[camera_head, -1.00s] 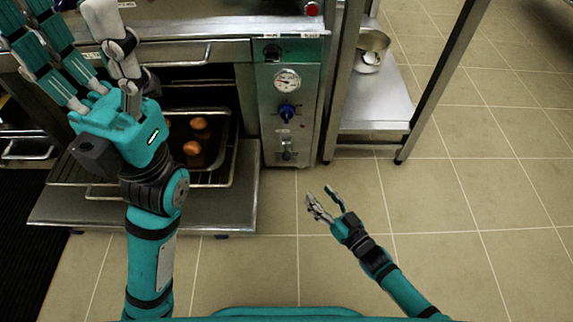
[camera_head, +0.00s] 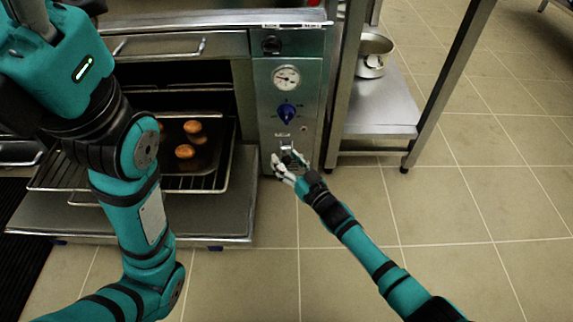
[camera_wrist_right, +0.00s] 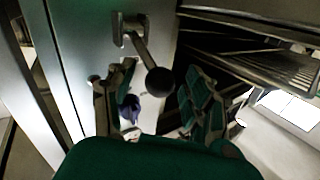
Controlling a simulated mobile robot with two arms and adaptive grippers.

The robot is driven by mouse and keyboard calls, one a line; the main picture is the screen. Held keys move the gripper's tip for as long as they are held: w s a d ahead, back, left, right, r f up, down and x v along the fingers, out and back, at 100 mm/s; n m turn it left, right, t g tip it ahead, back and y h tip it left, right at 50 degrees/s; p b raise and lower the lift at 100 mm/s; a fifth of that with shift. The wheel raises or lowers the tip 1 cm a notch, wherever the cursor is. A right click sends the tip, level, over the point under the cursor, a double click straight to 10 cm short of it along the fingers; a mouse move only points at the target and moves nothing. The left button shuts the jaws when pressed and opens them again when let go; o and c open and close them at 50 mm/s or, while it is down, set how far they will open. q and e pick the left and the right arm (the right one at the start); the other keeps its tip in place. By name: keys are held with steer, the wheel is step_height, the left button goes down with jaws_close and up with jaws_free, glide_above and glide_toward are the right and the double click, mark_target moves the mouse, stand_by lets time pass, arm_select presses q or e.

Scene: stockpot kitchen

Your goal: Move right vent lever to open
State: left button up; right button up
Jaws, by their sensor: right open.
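The vent lever (camera_wrist_right: 142,50) is a metal bar with a round black knob (camera_wrist_right: 159,81), mounted on the oven's steel control panel, as the right wrist view shows. In the head view its metal part (camera_head: 284,138) shows just above my right gripper (camera_head: 287,161), which covers the lower part. My right gripper is open at the panel. In the right wrist view the knob appears between its two spread fingers (camera_wrist_right: 158,103); I cannot tell whether they touch it.
A blue dial (camera_head: 287,113) and a round gauge (camera_head: 286,77) sit above the lever. The oven is open at the left, with a rack (camera_head: 215,178) pulled out and baked items inside. A steel shelf (camera_head: 380,112) with a pot (camera_head: 374,50) stands right. The front floor is clear.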

steer(key=shift+w+a, duration=0.15)
steer(key=shift+w, duration=0.05)
jaws_close()
stand_by(0.3)
steer(key=shift+s+f, duration=0.1)
steer(key=shift+f, duration=0.05)
